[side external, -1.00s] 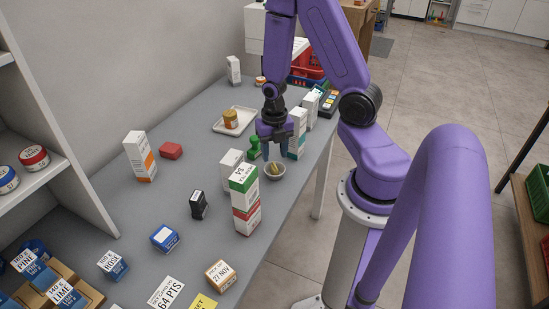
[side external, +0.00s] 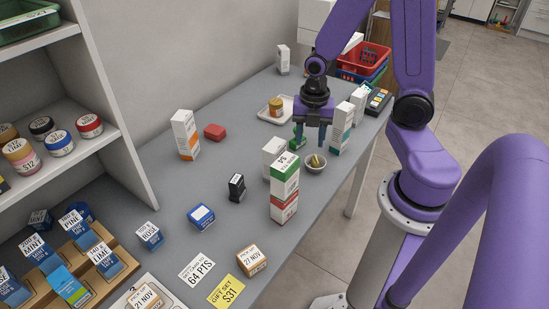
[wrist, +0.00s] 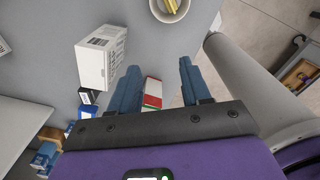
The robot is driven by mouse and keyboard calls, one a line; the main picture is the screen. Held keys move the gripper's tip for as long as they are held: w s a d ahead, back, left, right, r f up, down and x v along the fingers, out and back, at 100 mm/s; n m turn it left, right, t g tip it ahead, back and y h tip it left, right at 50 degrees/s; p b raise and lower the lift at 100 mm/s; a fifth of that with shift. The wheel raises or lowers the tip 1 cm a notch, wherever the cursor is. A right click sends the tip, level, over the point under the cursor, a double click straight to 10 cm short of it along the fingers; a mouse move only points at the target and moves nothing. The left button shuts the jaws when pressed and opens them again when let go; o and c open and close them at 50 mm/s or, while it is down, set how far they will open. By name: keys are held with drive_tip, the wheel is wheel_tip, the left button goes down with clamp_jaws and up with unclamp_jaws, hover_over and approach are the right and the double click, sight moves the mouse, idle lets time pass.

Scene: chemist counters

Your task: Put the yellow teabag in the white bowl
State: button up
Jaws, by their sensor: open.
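The white bowl (side external: 316,168) stands on the grey counter, near its right edge. The yellow teabag (side external: 315,160) lies inside it. In the wrist view the bowl (wrist: 158,13) is cut by the top edge, with yellow pieces of the teabag (wrist: 171,5) showing inside. My gripper (side external: 310,142) is open and points down, above and slightly behind the bowl in the side view. In the wrist view its two blue fingers are spread apart with nothing held between them (wrist: 158,70).
A tall green-and-red box stack (side external: 284,190) and a white box (side external: 272,157) stand close to the bowl. A green object (side external: 297,140) is partly hidden behind my gripper. White-and-teal boxes (side external: 341,128) and a tray (side external: 267,115) stand farther back. The counter's middle left is mostly clear.

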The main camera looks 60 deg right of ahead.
drive_tip(key=s+a+r+m, duration=1)
drive_tip(key=s+a+m, duration=0.1)
drive_tip(key=s, duration=0.1)
drive_tip(key=shift+s+a+r, duration=0.15)
drive_tip(key=shift+s, duration=0.25)
